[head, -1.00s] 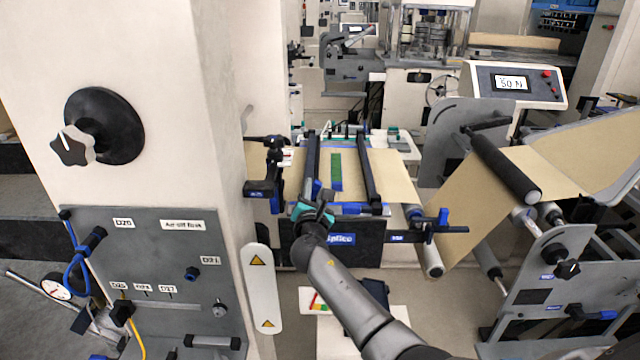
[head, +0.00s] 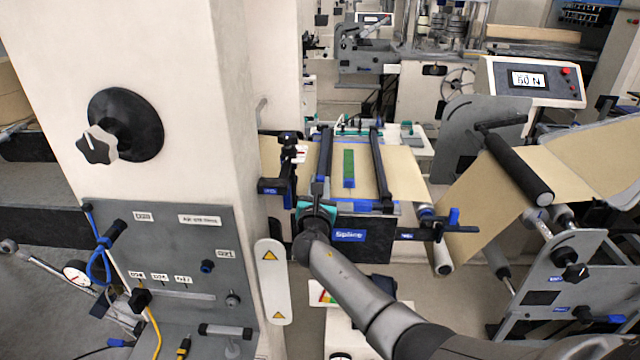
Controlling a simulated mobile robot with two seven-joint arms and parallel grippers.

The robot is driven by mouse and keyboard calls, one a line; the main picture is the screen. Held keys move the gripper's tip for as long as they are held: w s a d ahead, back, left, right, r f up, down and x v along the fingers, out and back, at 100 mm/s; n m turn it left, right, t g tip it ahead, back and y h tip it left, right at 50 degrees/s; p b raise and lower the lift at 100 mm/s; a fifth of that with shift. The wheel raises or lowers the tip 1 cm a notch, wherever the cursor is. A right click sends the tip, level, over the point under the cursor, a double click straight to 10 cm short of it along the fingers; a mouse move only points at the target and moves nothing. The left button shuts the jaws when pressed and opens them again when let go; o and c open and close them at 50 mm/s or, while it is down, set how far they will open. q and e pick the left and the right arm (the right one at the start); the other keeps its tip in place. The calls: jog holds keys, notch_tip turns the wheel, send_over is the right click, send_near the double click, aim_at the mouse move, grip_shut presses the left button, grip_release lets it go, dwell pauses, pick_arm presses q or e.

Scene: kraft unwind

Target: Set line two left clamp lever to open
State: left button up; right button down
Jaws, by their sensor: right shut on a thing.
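The splice table (head: 408,170) stands in the middle of the head view, with brown paper web and a green strip (head: 349,168) on it. Two dark clamp bars run front to back: the left bar (head: 325,155) and the right bar (head: 379,165). My right gripper (head: 317,206), dark with teal parts, is at the near end of the left bar, above the blue "Splice" label (head: 348,236). It is shut on the left clamp lever there, which the gripper mostly hides; its exact angle cannot be told. My left gripper is not in view.
On the right are a roller (head: 515,165) and a tension display (head: 527,79). A black-and-blue bracket (head: 440,228) juts out right of the splice table.

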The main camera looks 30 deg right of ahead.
jog(key=shift+r, duration=0.1)
jog(key=c, duration=0.7)
grip_release()
jog(key=p+v, duration=0.1)
jog(key=v, duration=1.4)
jog(key=shift+s, duration=0.15)
